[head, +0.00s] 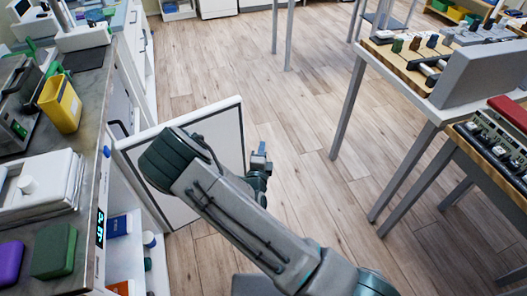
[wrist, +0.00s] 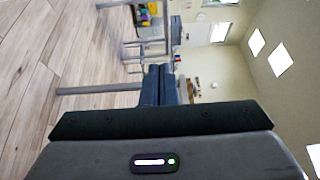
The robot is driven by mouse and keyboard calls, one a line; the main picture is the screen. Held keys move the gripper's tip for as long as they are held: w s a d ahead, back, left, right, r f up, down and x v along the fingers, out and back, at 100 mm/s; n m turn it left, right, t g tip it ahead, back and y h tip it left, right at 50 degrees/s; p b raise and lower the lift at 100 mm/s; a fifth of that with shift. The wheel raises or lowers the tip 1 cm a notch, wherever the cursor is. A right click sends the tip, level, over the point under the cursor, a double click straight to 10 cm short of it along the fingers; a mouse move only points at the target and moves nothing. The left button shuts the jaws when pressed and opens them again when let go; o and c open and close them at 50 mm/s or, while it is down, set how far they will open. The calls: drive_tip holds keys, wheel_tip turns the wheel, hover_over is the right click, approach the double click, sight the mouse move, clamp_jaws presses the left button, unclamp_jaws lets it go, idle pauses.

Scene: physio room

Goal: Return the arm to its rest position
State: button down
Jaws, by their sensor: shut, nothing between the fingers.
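My arm (head: 245,215) reaches up from the lower right of the head view and bends at a dark elbow. My gripper (head: 261,150) shows small beyond the arm, partly hidden by it, in the air over the wooden floor. In the wrist view the two dark fingers of my gripper (wrist: 160,71) lie side by side against each other. They are shut and hold nothing.
An open white cabinet door (head: 228,133) stands just behind my arm; whether they touch, I cannot tell. A counter (head: 92,130) with a yellow bin (head: 60,103) runs along the left. Tables (head: 430,108) with equipment stand right. The floor (head: 300,120) between is clear.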

drive_tip(key=shift+s+d, duration=0.4)
drive_tip(key=shift+s, duration=0.3)
drive_tip(key=s+d+r+m+g+h+p, duration=0.25)
drive_tip(key=d+r+m+g+h, duration=0.3)
drive_tip(key=d+r+m, duration=0.45)
drive_tip(key=s+d+r+m+g+h+p, duration=0.1)
drive_tip(key=s+d+r+m+g+h, duration=0.35)
drive_tip(key=m, duration=0.65)
drive_tip(key=s+d+r+m+g+y+p, duration=0.2)
drive_tip(key=s+d+r+m+g, duration=0.6)
drive_tip(key=m, duration=0.6)
drive_tip(key=s+a+r+m+t+y+p, duration=0.3)
drive_tip(key=s+a+r+m+y, duration=0.5)
drive_tip(key=m, duration=0.9)
drive_tip(key=s+r+y+p, duration=0.1)
drive_tip(key=s+r+y, duration=0.1)
drive_tip(key=s, duration=0.1)
drive_tip(key=shift+s+a+r+m+y, duration=0.2)
drive_tip(key=shift+r+m+y, duration=0.1)
drive_tip(key=shift+r, duration=0.1)
drive_tip(key=shift+d, duration=0.15)
